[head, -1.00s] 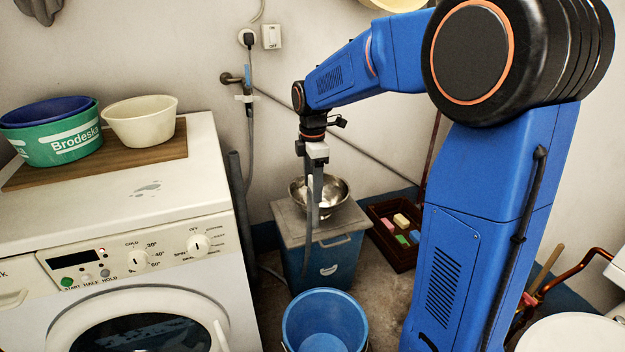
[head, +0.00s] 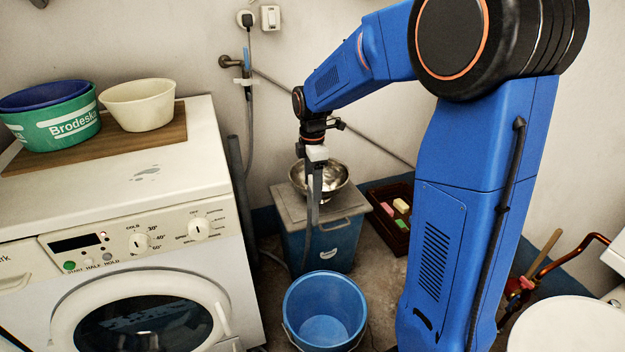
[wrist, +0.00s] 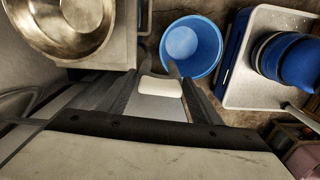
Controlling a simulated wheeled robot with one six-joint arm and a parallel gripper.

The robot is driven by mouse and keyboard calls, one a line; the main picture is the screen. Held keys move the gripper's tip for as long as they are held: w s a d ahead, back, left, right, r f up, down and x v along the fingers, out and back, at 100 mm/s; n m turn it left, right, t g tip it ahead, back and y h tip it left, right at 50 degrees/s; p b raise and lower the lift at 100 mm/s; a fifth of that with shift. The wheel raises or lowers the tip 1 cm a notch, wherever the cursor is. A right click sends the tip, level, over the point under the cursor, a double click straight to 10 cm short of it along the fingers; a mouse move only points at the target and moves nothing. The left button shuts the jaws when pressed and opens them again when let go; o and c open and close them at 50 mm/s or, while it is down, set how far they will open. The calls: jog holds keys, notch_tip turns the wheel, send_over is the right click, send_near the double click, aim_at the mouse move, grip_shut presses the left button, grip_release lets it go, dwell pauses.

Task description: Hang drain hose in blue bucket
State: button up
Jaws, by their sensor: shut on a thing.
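The blue bucket (head: 325,312) stands open and upright on the floor in front of the blue box. In the wrist view the bucket (wrist: 192,47) lies just beyond my fingertips. My gripper (head: 314,190) points down above and behind the bucket in the head view. It is shut on the drain hose, a grey strand that hangs down from it. In the wrist view a pale piece (wrist: 160,86) sits between the dark fingers (wrist: 160,94). The exact hose end is hard to make out, and its lower run passes behind the bucket.
A steel bowl (head: 330,178) sits on the grey-lidded blue box (head: 345,240) close behind my gripper. The washing machine (head: 125,265) is at left, with tubs (head: 50,125) on a board. A dark crate (head: 388,222) holds soaps. Wall hose (head: 248,110) hangs from the tap.

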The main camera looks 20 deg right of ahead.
notch_tip(320, 180, down, 38)
dwell(5.3)
dwell(0.4)
